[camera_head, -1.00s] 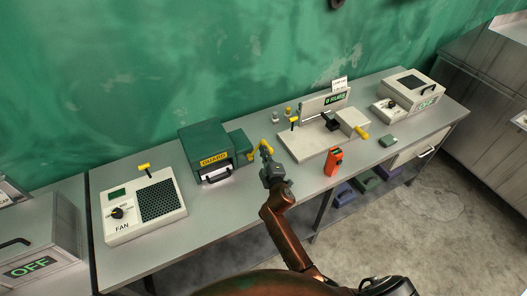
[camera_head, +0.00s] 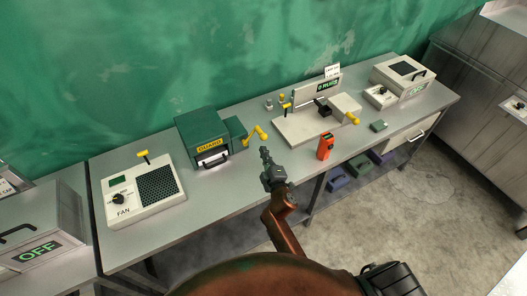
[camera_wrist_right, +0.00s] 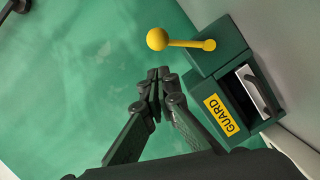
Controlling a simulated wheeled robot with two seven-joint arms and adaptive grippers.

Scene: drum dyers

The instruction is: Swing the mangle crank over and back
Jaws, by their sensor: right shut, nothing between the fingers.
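The green box with a yellow GUARD label (camera_head: 209,146) stands on the bench. A yellow crank (camera_head: 256,133) sticks out from its right side. In the right wrist view the crank's arm and round knob (camera_wrist_right: 157,39) show at the upper right, beside the green box (camera_wrist_right: 232,85). My right gripper (camera_head: 265,153) is shut and empty, just in front of the crank and apart from it. In the right wrist view its fingertips (camera_wrist_right: 159,76) are together, below the knob, with a gap between. My left gripper is out of view.
A fan unit (camera_head: 145,192) stands left of the green box. An orange-red handheld item (camera_head: 325,147) stands right of my gripper. Behind it is a pale device (camera_head: 294,128) with yellow handles. The grey bench top (camera_head: 229,187) is clear in front of the green box.

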